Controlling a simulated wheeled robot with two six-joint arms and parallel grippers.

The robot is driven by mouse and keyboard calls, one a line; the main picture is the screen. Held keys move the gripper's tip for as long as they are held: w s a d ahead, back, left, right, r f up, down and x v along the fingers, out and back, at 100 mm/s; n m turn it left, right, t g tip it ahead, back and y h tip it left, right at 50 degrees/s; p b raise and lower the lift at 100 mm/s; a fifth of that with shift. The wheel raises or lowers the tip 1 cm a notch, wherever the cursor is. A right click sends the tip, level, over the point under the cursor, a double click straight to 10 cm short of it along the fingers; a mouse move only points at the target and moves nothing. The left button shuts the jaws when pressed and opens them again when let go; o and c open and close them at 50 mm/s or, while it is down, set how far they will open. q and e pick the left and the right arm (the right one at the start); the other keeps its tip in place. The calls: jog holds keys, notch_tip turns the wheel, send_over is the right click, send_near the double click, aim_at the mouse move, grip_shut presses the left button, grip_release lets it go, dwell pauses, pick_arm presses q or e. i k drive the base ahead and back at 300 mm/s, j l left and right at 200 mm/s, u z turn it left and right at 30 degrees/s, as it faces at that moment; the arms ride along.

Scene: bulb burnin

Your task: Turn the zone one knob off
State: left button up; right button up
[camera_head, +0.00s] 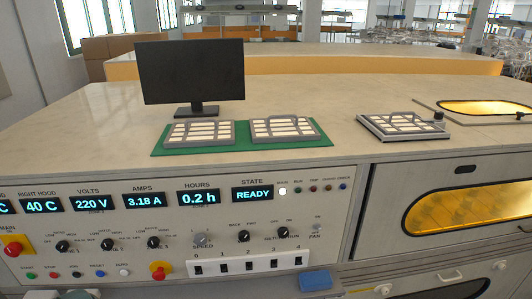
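The control panel (250,205) fills the front left of the bench. Three small black selector knobs sit in a row at its left: a left one (62,246), a middle one (108,244) and a right one (153,242). Small zone labels stand beside them, too small to read surely; the left knob's label seems to end in 1. Which position each pointer is at, I cannot tell. Neither of my grippers is recognisable in view; a dark shape at the bottom left edge is too cropped to identify.
Red mushroom buttons (13,249) (159,271) flank the knobs. A speed knob (203,240) and numbered switches (249,265) are further right. The state display (252,194) reads READY. A monitor (192,72), green mat (160,150) and trays (403,125) stand on top.

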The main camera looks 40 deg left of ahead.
aim_at(62, 246)
jog(key=u, duration=1.85)
